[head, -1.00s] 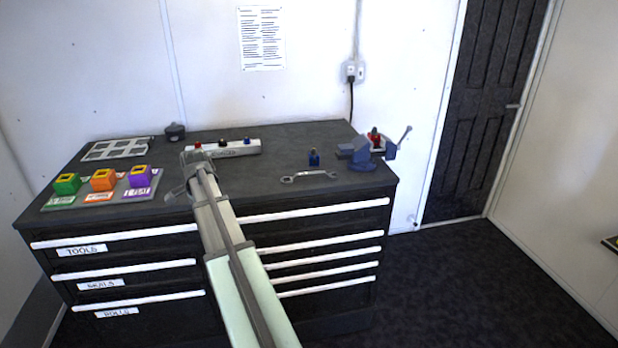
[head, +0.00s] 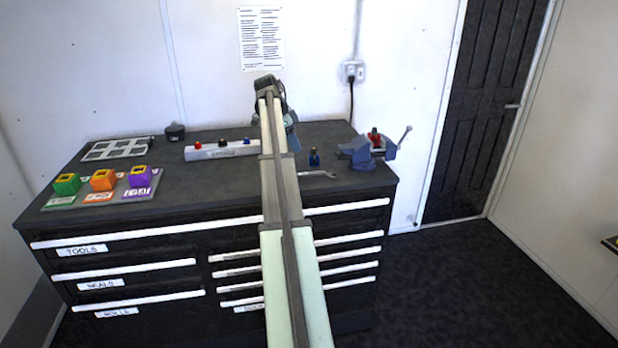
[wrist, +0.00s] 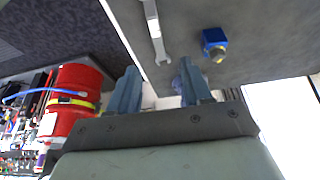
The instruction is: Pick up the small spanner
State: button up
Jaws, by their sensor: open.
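The small spanner (head: 320,174) is a grey open-ended wrench lying flat on the dark cabinet top near its front edge. My arm hides its left end in the head view. In the wrist view, the spanner (wrist: 157,38) shows its shaft and one open jaw, beyond my fingertips and apart from them. My gripper (wrist: 160,78) has two blue fingers spread apart with nothing between them. In the head view, my gripper (head: 289,122) is above the cabinet top, mostly hidden behind my arm.
A small blue fitting (head: 314,158) stands beside the spanner, and a blue vise (head: 358,153) is to the right. A white rack (head: 222,150) is behind, and coloured blocks (head: 103,180) are at left. A red drum (wrist: 75,100) shows in the wrist view.

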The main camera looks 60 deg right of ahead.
send_over(309, 173)
jog(key=w+a, duration=0.1)
jog(key=w, duration=0.1)
notch_tip(309, 173, down, 7)
jog(key=shift+f, duration=0.1)
jog(key=shift+a+x, duration=0.15)
jog(key=shift+x, duration=1.1)
jog(key=shift+a+x, duration=0.15)
jog(key=shift+x, duration=1.1)
jog(key=shift+s, duration=0.1)
grip_shut()
